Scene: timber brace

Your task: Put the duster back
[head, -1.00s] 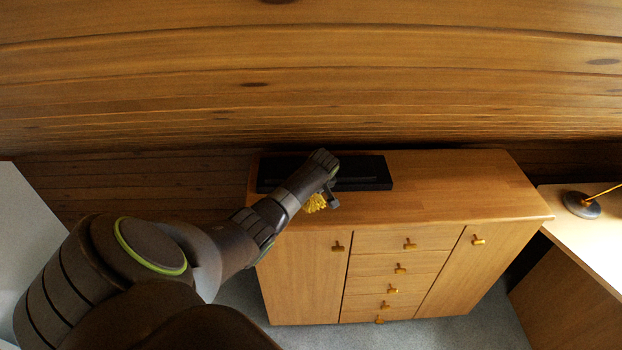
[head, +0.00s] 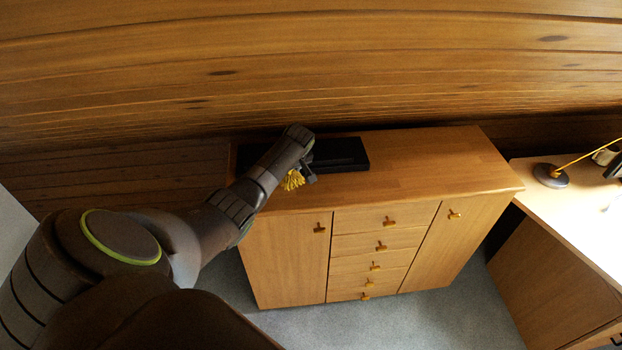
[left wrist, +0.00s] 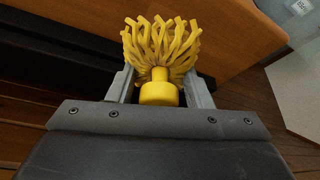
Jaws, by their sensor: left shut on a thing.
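The yellow duster (head: 292,180) shows beside my left gripper (head: 308,172), over the front left part of the cabinet top. In the left wrist view the duster (left wrist: 160,50) has a bushy head of yellow strands and a round yellow collar. My left gripper (left wrist: 160,85) is shut on it, with one finger on each side of the collar. A black tray or box (head: 345,155) lies on the cabinet top just behind the gripper, and my arm hides its left part. My right gripper is not in view.
The wooden cabinet (head: 430,165) has doors, drawers and a clear top right of the black box. A plank wall (head: 350,60) rises behind it. A desk (head: 535,180) with a lamp base (head: 551,176) stands at the right. Grey carpet (head: 400,325) lies in front.

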